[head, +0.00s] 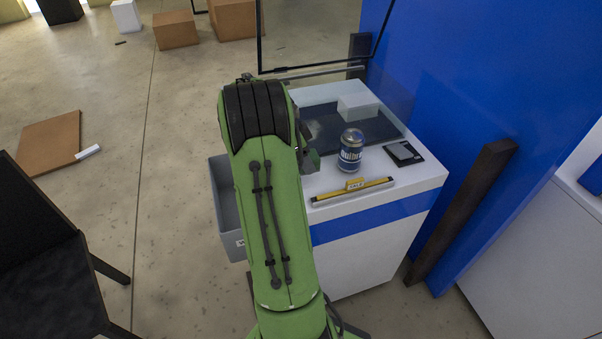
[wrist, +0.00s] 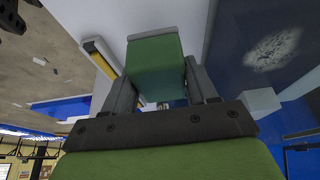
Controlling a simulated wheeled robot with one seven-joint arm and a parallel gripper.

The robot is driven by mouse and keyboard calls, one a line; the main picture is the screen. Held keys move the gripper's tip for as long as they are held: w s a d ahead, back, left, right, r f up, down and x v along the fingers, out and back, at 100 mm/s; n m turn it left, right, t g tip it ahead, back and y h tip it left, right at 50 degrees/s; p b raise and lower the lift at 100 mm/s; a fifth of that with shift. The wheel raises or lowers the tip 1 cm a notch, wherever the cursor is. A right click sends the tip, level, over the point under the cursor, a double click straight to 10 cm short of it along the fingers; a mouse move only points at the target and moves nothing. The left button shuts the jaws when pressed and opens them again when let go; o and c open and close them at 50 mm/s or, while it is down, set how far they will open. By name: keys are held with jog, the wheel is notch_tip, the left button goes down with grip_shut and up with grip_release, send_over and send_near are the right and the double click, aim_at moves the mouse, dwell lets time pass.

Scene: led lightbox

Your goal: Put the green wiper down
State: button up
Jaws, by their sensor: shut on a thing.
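My gripper (wrist: 160,88) is shut on the green wiper (wrist: 155,55), a green block with a grey strip along its far end. In the wrist view the wiper sits between the two dark fingers, over the white counter top. I cannot tell whether it touches the surface. In the head view my green arm hides most of the gripper and wiper, at the counter's left side. The white counter (head: 418,181) has a dark inset panel (head: 375,128) with a pale smudge, which also shows in the wrist view (wrist: 280,48).
A blue wall (head: 490,90) stands right. White counter surface is free around the can.

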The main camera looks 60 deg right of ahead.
jog(key=shift+w+f+b, duration=0.1)
jog(key=shift+f+b, duration=0.6)
jog(key=shift+f, duration=1.45)
jog(key=o, duration=1.1)
